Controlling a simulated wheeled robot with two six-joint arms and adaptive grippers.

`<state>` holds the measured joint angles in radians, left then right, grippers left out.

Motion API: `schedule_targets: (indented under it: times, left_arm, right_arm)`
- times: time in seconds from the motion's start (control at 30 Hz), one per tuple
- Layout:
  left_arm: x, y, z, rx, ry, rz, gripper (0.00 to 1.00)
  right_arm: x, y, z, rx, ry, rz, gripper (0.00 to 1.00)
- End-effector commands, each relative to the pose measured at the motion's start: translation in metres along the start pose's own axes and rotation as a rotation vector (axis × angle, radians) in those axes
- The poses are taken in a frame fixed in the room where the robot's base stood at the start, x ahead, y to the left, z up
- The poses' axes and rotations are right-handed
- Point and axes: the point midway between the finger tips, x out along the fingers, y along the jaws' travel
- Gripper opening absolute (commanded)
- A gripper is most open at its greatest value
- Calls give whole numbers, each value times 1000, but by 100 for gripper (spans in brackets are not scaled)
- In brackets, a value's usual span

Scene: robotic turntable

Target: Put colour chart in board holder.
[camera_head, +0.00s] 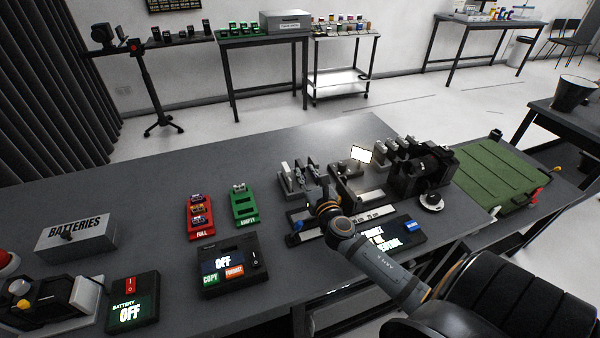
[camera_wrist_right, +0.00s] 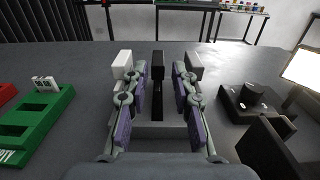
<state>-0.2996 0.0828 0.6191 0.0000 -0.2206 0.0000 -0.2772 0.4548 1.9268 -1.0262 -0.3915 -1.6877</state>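My right gripper (camera_wrist_right: 156,88) is open in the right wrist view, its two fingers on either side of a thin upright black piece (camera_wrist_right: 157,66). I cannot tell whether they touch it. In the head view the rack (camera_head: 298,183) is near the table's middle right, partly behind my right wrist. No printed colour patches show, so I cannot tell which piece is the colour chart. A tilted bright white panel (camera_head: 361,154) stands right of the rack; I cannot tell whether its stand is the board holder. My left gripper is out of view.
Black equipment (camera_head: 424,172) stands right of the rack. A red tray (camera_head: 201,217) and a green tray (camera_head: 243,206) lie left of it.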

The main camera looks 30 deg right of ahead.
Motion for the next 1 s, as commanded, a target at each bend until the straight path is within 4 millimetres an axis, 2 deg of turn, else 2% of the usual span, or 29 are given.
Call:
schedule_targets:
  times: [0.1, 0.3, 0.6, 0.8, 1.0]
  left_arm:
    - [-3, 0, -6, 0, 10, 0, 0]
    - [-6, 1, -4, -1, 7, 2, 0]
    - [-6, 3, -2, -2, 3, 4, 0]
    - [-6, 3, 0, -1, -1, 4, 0]
    - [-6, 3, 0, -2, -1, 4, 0]
  right_arm:
    - [12, 1, -1, 2, -1, -2, 26]
    - [45, 2, -4, 1, -1, -2, 26]
    - [51, 2, -6, 0, 0, 0, 26]
    - [51, 2, -6, 0, 0, 0, 0]
    - [51, 2, -6, 0, 1, -1, 0]
